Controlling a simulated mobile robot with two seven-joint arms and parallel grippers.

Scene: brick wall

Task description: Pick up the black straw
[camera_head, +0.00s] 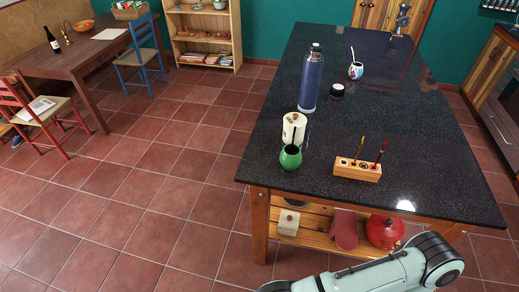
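A thin dark stick, which may be the black straw (294,137), stands in the green cup (291,158) near the front left of the dark table. It shows against the white container (292,121) behind the cup. A wooden holder (357,171) right of the cup bears upright sticks with yellow and red upper parts. One of my arms crosses the bottom edge at the right, below the table's front edge. Neither gripper is in view.
The dark table (430,165) also bears a blue bottle (311,82), a black lid (337,90) and a patterned cup with a straw (355,70). Its front right is clear. A red pot (384,231) stands on the shelf below. Open tiled floor lies left.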

